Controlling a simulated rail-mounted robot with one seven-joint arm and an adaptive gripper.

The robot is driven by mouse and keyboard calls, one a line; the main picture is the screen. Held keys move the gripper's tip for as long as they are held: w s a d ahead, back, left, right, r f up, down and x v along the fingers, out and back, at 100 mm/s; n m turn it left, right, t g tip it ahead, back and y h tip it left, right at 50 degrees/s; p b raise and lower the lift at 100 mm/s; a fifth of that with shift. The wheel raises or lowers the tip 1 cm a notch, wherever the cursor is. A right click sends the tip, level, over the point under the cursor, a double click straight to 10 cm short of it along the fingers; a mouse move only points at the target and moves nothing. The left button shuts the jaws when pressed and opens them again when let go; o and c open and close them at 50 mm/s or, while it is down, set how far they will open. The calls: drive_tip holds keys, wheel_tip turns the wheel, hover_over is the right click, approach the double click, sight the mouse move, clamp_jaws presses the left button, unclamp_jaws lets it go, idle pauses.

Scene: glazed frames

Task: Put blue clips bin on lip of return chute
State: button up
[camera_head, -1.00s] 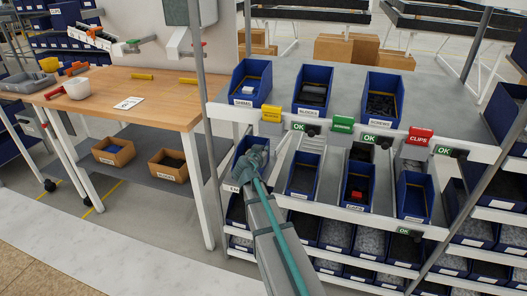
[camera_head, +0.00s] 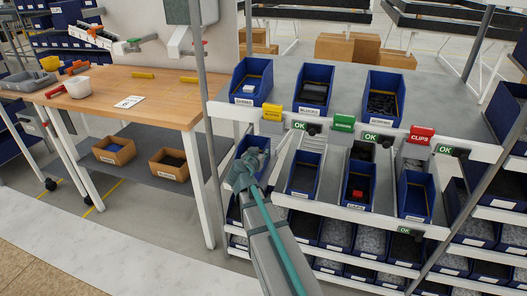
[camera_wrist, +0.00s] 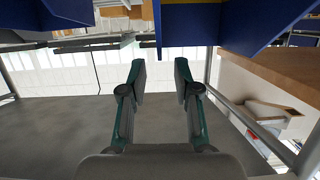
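A red sign reading CLIPS (camera_head: 421,135) hangs on the white rail of the rack at the right. Below it a blue bin (camera_head: 415,200) with a white label sits in the lower row; its label is too small to read, so I cannot tell which bin is the clips bin. Sloped metal chutes (camera_head: 313,137) run between the upper and lower rows; I cannot tell which is the return chute. My gripper (camera_head: 244,171) is in front of the leftmost lower blue bin (camera_head: 255,142) and partly hides it. In the wrist view my gripper (camera_wrist: 159,78) is open, with nothing between its fingers.
Three blue bins, the middle one labelled BLOCKS (camera_head: 314,88), stand on the upper shelf. More bins fill the lower levels. Yellow (camera_head: 272,112) and green (camera_head: 343,122) signs hang on the rail. A wooden workbench (camera_head: 130,95) and a rack post (camera_head: 207,110) stand to the left.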

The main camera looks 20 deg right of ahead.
drive_tip(key=v, duration=0.7)
drive_tip(key=s+a+f+n+g+y, duration=0.1)
drive_tip(key=s+a+f+g, duration=0.15)
drive_tip(key=s+f, duration=0.65)
drive_tip(key=s+a+f+n+g+y, duration=0.1)
drive_tip(key=s+f+n+g+y, duration=0.15)
drive_tip(key=f, duration=1.15)
drive_tip(key=s+a+f+n+g+y, duration=0.1)
drive_tip(key=s+f+g, duration=0.35)
drive_tip(key=f, duration=0.75)
drive_tip(key=s+a+f+n+g+y, duration=0.1)
drive_tip(key=s+f, duration=0.4)
drive_tip(key=s, duration=0.6)
drive_tip(key=s+a+f+n+g+y, duration=0.1)
drive_tip(key=s+a+f+g, duration=0.3)
drive_tip(key=s, duration=0.7)
drive_tip(key=s+a+f+n+g+y, duration=0.2)
drive_tip(key=s+a+f, duration=0.3)
drive_tip(key=s, duration=0.6)
drive_tip(key=shift+s+a+f+g+y, duration=0.3)
drive_tip(key=shift+f+g+y, duration=0.3)
drive_tip(key=shift+f, duration=0.4)
wheel_tip(320, 180, up, 13)
drive_tip(key=p, duration=1.3)
